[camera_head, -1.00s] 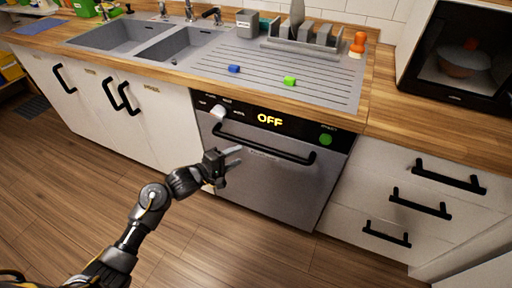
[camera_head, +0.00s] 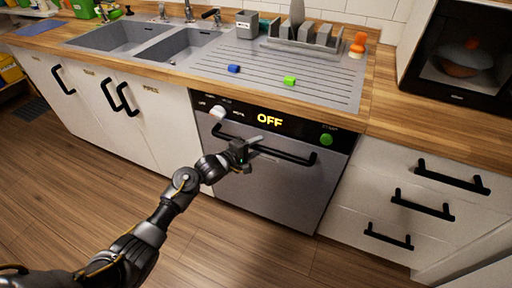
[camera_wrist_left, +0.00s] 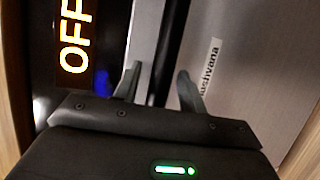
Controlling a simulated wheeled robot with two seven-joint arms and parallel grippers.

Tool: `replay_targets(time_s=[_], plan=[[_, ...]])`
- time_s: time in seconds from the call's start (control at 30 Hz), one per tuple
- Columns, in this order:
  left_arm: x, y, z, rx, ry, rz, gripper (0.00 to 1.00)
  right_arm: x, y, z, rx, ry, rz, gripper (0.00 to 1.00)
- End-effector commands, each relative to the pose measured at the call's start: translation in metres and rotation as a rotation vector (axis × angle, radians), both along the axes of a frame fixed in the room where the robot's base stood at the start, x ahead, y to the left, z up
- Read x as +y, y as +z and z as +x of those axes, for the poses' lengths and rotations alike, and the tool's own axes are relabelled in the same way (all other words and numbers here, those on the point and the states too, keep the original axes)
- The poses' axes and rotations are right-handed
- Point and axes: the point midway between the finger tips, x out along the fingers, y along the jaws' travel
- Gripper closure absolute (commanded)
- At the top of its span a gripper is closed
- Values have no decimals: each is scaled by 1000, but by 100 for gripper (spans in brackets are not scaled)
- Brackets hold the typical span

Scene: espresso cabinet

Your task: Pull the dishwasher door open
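The dishwasher door (camera_head: 270,190) is a closed steel panel under the counter, with a long black bar handle (camera_head: 290,157) near its top. A black control strip above it reads OFF (camera_head: 270,120). My left gripper (camera_head: 254,144) is at the middle of the handle. In the left wrist view the gripper's two grey fingers (camera_wrist_left: 158,85) are apart, one on each side of the dark handle bar (camera_wrist_left: 163,55). Whether the fingers touch the bar cannot be seen. My right gripper is in neither view.
A white knob (camera_head: 218,112) and a green button (camera_head: 326,140) sit on the control strip. White cabinets with black handles flank the dishwasher. The wooden floor (camera_head: 230,245) in front is clear.

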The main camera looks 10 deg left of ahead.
Motion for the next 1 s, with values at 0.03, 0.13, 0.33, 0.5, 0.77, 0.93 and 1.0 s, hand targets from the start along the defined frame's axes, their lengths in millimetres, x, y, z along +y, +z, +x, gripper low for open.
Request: replay_targets(time_s=[0.03,0.13,0.33,0.5,0.77,0.93,1.0], plan=[[0,0,0,0,0,0,66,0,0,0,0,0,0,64],[0,0,0,0,0,0,79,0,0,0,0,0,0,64],[0,0,0,0,0,0,100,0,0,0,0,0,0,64],[0,0,-1,0,0,0,100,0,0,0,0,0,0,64],[8,-5,-24,-30,-1,-11,100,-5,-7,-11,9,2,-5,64],[21,-15,-67,-93,0,-34,100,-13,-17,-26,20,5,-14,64],[28,-21,-88,-131,1,-46,100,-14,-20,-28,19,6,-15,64]])
